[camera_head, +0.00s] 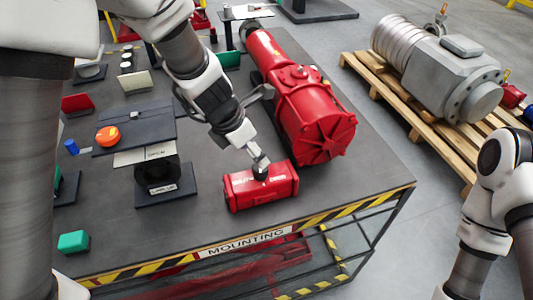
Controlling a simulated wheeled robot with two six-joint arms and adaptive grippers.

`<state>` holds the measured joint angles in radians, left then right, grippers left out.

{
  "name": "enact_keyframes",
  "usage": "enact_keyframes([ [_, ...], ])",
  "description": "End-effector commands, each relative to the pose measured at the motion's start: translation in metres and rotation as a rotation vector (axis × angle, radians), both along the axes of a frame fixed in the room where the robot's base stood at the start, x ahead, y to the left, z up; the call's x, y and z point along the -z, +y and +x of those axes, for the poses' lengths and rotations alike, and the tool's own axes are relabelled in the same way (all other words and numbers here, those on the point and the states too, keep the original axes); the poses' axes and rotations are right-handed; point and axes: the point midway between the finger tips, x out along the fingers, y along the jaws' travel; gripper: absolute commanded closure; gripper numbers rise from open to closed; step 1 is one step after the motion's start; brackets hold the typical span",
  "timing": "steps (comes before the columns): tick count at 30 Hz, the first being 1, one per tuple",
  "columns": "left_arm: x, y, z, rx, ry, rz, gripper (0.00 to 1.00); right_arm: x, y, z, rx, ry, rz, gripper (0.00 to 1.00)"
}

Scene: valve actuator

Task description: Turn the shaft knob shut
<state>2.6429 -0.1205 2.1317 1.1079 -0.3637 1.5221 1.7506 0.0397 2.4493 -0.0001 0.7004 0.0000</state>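A small red actuator box (284,184) with white lettering on its top lies near the front edge of the table. A dark round shaft knob (261,174) stands on top of it, between the lettering on either side. My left gripper (258,163) points down at the knob from above, with its pale fingertips at or right over it. The fingers are small and partly overlap the knob, so I cannot tell whether they close on it. My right arm shows at the right edge; its gripper is out of view.
A large red actuator (312,112) lies just behind the small box. An orange button (108,136) on a dark stand is to the left, and a green block (74,241) lies front left. The table's striped front edge (340,212) is close. A wooden pallet (413,112) holds a grey machine.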

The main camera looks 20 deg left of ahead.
Motion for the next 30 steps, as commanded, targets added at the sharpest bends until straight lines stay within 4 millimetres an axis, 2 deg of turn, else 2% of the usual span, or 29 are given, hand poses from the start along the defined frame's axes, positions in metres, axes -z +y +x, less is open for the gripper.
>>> enact_keyframes([
  [3, 0.025, -0.005, 0.005, 0.001, 0.004, 0.003, 0.32, 0.012, 0.000, -0.001, 0.000, 0.002, 0.000, 0.60],
  [9, 0.059, -0.014, 0.016, 0.002, 0.005, 0.002, 0.32, 0.022, 0.000, -0.001, 0.000, 0.002, 0.000, 0.60],
  [13, 0.068, -0.016, 0.019, 0.003, 0.003, 0.003, 0.32, 0.024, 0.000, -0.001, 0.000, 0.002, 0.000, 0.60],
  [20, 0.068, -0.017, 0.020, 0.002, 0.003, 0.002, 0.32, 0.023, 0.000, -0.001, 0.000, 0.002, 0.000, 0.60],
  [21, 0.068, -0.017, 0.020, 0.002, 0.003, 0.002, 0.46, 0.023, 0.000, -0.001, 0.000, 0.002, 0.000, 0.60],
  [25, 0.068, -0.017, 0.020, 0.002, 0.003, 0.002, 0.92, 0.023, 0.000, -0.001, 0.000, 0.002, 0.000, 0.60],
  [30, 0.068, -0.016, 0.020, 0.004, 0.004, 0.003, 0.92, 0.023, 0.000, -0.001, 0.000, 0.002, 0.000, 0.60],
])
